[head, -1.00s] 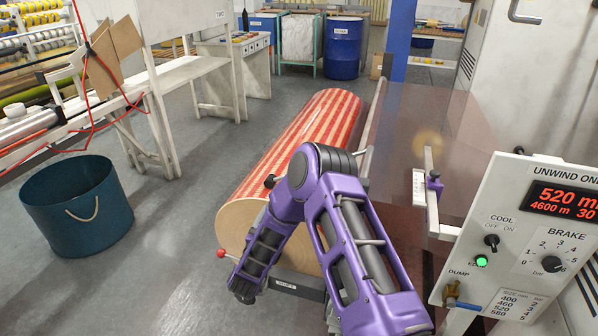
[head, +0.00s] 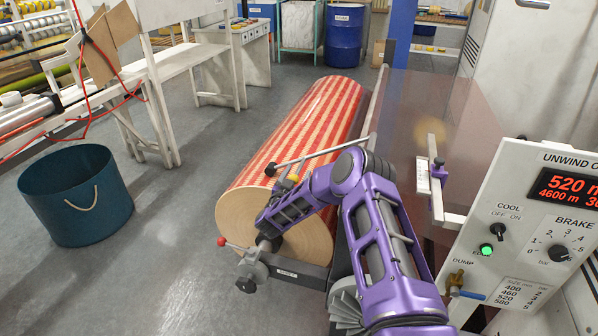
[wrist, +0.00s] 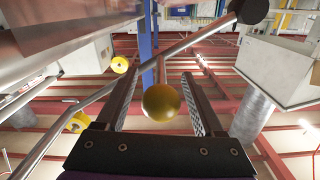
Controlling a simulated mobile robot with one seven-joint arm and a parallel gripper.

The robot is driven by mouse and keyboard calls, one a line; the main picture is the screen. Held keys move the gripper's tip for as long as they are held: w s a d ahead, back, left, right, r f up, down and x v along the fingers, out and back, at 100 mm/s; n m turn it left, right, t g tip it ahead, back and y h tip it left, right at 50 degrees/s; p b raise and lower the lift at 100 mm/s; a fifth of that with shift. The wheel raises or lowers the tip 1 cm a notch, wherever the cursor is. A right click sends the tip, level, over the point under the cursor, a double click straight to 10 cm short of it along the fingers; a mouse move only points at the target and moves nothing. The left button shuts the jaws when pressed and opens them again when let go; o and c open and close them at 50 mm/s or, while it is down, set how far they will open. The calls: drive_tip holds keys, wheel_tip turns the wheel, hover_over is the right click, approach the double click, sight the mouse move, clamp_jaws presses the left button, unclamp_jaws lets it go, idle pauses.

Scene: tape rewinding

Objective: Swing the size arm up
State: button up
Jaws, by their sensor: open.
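The size arm (head: 318,155) is a thin metal bar with a black end knob, lying across the top of the red-striped roll (head: 318,118). In the wrist view the bar (wrist: 195,41) runs diagonally in front of my gripper (wrist: 161,78), its black end at the upper right. A yellow ball knob (wrist: 161,102) sits between my two open fingers, with a gap on each side. The knob also shows small in the head view (head: 292,178). My gripper points upward beside the roll's near end; my own forearm partly hides it in the head view.
The control panel (head: 520,225) stands close on the right. A red-tipped lever (head: 222,241) and grey clamp sit low at the roll's near end. A blue bucket (head: 75,205) stands left; the floor between is clear.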

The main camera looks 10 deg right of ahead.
drive_tip(key=shift+x, duration=1.3)
clamp_jaws()
idle(0.5)
